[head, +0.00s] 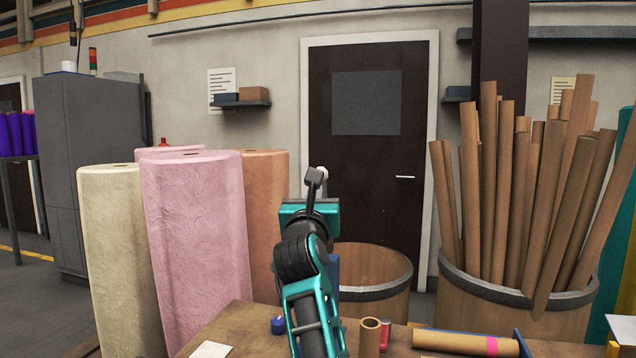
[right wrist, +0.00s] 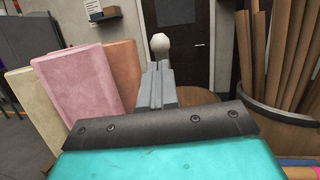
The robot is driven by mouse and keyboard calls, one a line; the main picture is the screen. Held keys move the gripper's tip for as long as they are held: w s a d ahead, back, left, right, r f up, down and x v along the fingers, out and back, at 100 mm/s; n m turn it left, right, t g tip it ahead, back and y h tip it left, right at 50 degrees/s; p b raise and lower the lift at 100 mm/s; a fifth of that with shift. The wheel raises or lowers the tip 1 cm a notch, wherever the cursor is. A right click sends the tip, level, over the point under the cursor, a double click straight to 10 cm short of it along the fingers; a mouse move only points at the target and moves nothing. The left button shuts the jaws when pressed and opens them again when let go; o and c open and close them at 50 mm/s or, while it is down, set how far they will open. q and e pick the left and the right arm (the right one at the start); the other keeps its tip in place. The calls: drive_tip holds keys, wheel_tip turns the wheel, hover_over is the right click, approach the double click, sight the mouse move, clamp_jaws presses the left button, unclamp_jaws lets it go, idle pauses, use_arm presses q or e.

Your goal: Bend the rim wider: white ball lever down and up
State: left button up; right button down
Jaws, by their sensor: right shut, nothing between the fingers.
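The white ball (head: 324,173) shows at the centre of the head view, right by the tip of my right gripper (head: 314,178). In the right wrist view the white ball (right wrist: 161,44) stands just beyond the fingertips of my right gripper (right wrist: 158,68). The gripper's grey fingers are together with nothing between them. I cannot tell whether they touch the ball. The lever's shaft below the ball and any rim it works on are hidden behind my gripper and arm. My left gripper is not in view.
A wooden table (head: 245,327) is in front, with a blue tape roll (head: 278,324), a short cardboard tube (head: 370,338) and a pink-banded tube (head: 455,342). Felt rolls (head: 195,250) stand left. A wooden barrel (head: 378,268) and a tub of tubes (head: 480,300) stand behind, right.

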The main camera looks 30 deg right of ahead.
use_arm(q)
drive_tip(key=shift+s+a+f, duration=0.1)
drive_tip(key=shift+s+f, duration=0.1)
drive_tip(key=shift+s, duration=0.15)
use_arm(e)
drive_tip(key=shift+x, duration=2.9)
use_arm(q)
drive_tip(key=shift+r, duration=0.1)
use_arm(e)
drive_tip(key=shift+r, duration=0.15)
